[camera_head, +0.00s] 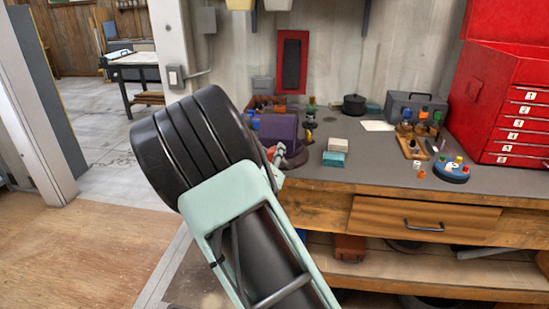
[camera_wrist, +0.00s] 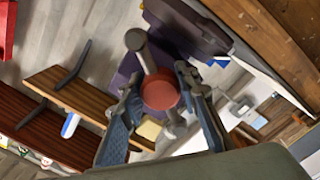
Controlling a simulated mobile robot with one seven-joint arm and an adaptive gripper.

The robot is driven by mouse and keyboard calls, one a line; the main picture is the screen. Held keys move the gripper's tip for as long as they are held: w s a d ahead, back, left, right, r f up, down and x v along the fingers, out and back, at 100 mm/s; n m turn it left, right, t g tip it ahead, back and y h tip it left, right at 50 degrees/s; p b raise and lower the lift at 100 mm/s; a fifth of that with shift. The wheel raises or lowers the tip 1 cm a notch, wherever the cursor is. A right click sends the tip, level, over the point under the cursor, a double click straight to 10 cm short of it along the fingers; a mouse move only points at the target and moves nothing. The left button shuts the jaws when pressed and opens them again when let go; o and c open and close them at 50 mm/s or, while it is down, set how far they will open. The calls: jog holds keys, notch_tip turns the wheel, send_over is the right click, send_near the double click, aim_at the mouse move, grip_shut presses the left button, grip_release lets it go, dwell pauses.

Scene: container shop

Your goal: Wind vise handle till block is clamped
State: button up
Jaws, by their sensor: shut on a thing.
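The purple vise (camera_head: 279,130) stands at the left end of the workbench, partly hidden behind my arm. In the wrist view its handle has a round red hub (camera_wrist: 160,91) and a grey bar (camera_wrist: 147,60) with a knob at its upper end. My gripper (camera_wrist: 158,86) has its blue-grey fingers on either side of the hub and is shut on the handle. The bar runs between the fingers, tilted in the picture. A pale yellowish patch (camera_wrist: 149,129) shows past the left finger; I cannot tell whether it is the block. The jaw gap is hidden.
The workbench (camera_head: 390,165) holds a teal-and-white box (camera_head: 335,151), a wooden rack (camera_head: 413,147), a blue round holder (camera_head: 452,172) and a dark pot (camera_head: 354,104). A red tool chest (camera_head: 515,110) stands at right. Open floor lies left.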

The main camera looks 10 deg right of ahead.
jog(key=m+b, duration=0.4)
jog(key=m, duration=0.1)
jog(key=shift+f+b, duration=0.3)
jog(key=shift+b, duration=0.1)
jog(key=m+b, duration=0.4)
jog(key=shift+f, duration=0.1)
jog(key=m+b, duration=0.5)
jog(key=b, duration=0.1)
jog(key=shift+a+f+y, duration=0.1)
jog(key=shift+a+y, duration=0.05)
jog(key=shift+y, duration=0.25)
jog(key=m+b, duration=0.4)
jog(key=m, duration=0.1)
jog(key=shift+a+r+b, duration=0.1)
jog(key=shift+r+b, duration=0.1)
jog(key=shift+b, duration=0.1)
jog(key=o, duration=0.9)
jog(key=shift+r, duration=0.1)
jog(key=shift+o, duration=1.3)
jog(key=shift+r, duration=0.1)
jog(key=shift+s, duration=0.1)
